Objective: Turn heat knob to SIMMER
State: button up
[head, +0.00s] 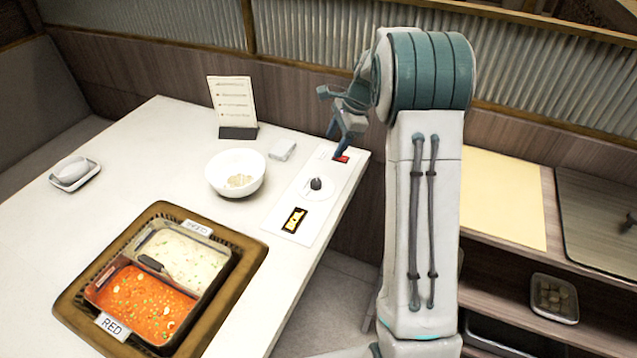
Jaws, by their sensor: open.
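The heat knob (316,184) is a small dark knob on a round pale dial, set in a white control panel (331,182) along the table's right edge. A black label with yellow markings (294,220) lies on the panel's near end, and a red label (341,158) at its far end. The label text is too small to read, and the knob's setting cannot be told. My gripper (336,148) is open and empty, pointing down near the red label, above and to the right of the knob and apart from it.
A hot pot with red and pale broth (212,309) is sunk in the table's near left. A white bowl (222,188), a menu stand (238,132), a folded cloth (282,149) and a small dish (90,180) stand on the table. A side shelf (490,190) is at right.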

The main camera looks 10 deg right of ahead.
aim_at(317, 182)
jog(key=w+a+f+m, duration=0.1)
jog(key=w+f, duration=0.1)
jog(key=f, duration=0.4)
jog(key=w+a+f+m, duration=0.1)
jog(key=f, duration=0.5)
jog(key=w+a+f, duration=0.1)
jog(key=w+f, duration=0.1)
jog(key=f, duration=0.5)
jog(key=shift+w+a+f+m+y, duration=0.1)
jog(key=shift+w+a+m+y, duration=0.2)
jog(key=shift+m, duration=0.1)
jog(key=shift+c, duration=0.3)
jog(key=c, duration=0.9)
